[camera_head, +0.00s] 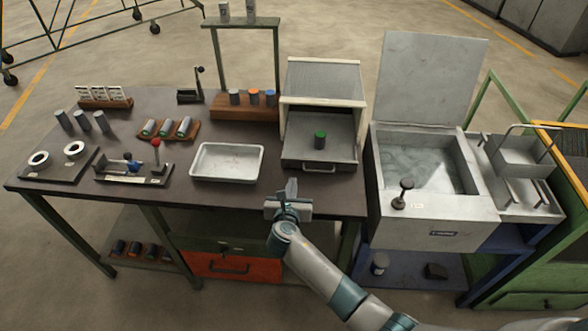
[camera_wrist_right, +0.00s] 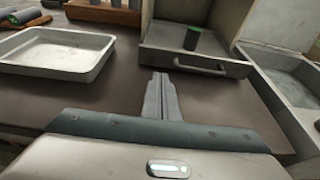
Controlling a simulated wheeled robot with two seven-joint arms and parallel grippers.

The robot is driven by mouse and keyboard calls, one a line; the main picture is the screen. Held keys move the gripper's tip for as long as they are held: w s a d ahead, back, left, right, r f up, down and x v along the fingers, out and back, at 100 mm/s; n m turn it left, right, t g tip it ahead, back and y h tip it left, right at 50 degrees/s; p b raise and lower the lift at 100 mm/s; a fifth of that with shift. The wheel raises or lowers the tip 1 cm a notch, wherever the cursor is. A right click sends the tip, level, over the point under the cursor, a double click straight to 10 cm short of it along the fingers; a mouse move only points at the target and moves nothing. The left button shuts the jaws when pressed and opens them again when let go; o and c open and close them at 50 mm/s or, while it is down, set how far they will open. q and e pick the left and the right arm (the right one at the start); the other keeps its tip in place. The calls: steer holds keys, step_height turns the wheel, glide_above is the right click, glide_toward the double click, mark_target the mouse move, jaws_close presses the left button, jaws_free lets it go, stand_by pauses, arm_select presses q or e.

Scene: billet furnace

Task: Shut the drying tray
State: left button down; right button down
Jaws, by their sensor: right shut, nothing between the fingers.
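The drying tray (camera_head: 292,150) is pulled out of the front of a grey box-like dryer (camera_head: 324,82) on the workbench. A dark cylinder with a green top (camera_head: 320,140) stands in the tray. The tray's bar handle (camera_head: 319,168) faces the bench's front edge; it also shows in the right wrist view (camera_wrist_right: 200,68). My right gripper (camera_head: 291,188) is in front of the tray and a little left of the handle, over the bench's front. Its fingers (camera_wrist_right: 161,82) are shut, empty and apart from the handle. My left gripper is not in view.
A white open pan (camera_head: 227,178) lies left of the dryer. A wash tank (camera_head: 430,217) with its lid raised stands to the right. A wooden rack of cylinders (camera_head: 252,112) is behind the pan. The bench top just before the tray is clear.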

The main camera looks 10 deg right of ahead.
mark_target(295, 165)
steer(key=shift+r+p+x, duration=0.2)
steer(key=shift+x, duration=0.95)
steer(key=shift+r+p+x, duration=0.2)
steer(key=shift+x, duration=0.95)
steer(key=shift+r+p+x, duration=0.2)
steer(key=shift+x, duration=0.95)
steer(key=shift+w+d+f, duration=0.1)
steer(key=shift+w, duration=0.15)
